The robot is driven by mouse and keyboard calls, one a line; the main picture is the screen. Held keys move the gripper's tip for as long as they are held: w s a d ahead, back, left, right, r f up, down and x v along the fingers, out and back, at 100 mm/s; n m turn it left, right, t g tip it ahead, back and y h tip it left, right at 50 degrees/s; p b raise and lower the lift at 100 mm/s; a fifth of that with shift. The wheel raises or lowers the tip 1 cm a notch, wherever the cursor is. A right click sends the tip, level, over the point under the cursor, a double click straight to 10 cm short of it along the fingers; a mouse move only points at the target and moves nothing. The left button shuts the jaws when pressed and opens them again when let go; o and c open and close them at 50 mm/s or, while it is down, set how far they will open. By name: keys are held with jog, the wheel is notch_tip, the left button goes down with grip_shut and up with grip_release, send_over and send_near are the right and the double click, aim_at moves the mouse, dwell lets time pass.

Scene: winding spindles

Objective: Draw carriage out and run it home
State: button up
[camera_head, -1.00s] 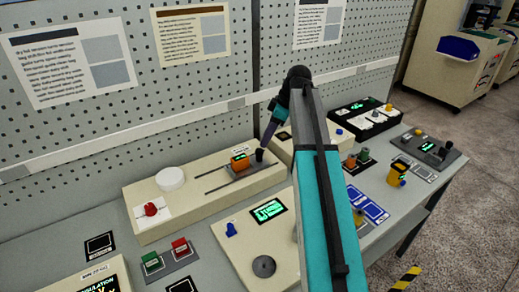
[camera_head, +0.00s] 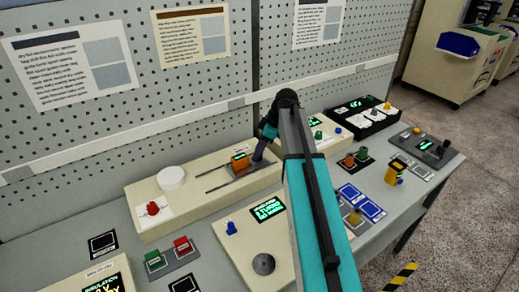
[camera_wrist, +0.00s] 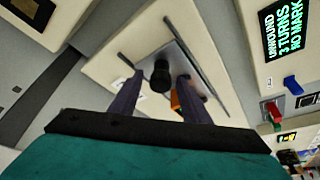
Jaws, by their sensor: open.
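The carriage (camera_head: 241,168) is a grey plate on two dark parallel rails of a long beige box (camera_head: 200,203), near the box's right end. It carries an orange block (camera_head: 240,160) with a small green display. In the wrist view, a black knob (camera_wrist: 161,76) stands on the carriage plate (camera_wrist: 182,62). My gripper (camera_head: 261,152) is at the carriage's right side. In the wrist view, its two fingers are open on either side of the knob, with gaps showing. The orange block (camera_wrist: 176,101) is partly hidden by the right finger. My arm hides part of the bench.
A round white disc (camera_head: 171,178) and a red knob (camera_head: 152,208) sit on the same box. A panel in front has a lit display (camera_head: 267,209), reading "UNWOUND 3 TURNS NO MARK" in the wrist view. A pegboard wall (camera_head: 120,120) stands close behind.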

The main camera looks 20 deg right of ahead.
jog(key=shift+c, duration=0.3)
grip_shut()
jog(key=shift+s, duration=0.1)
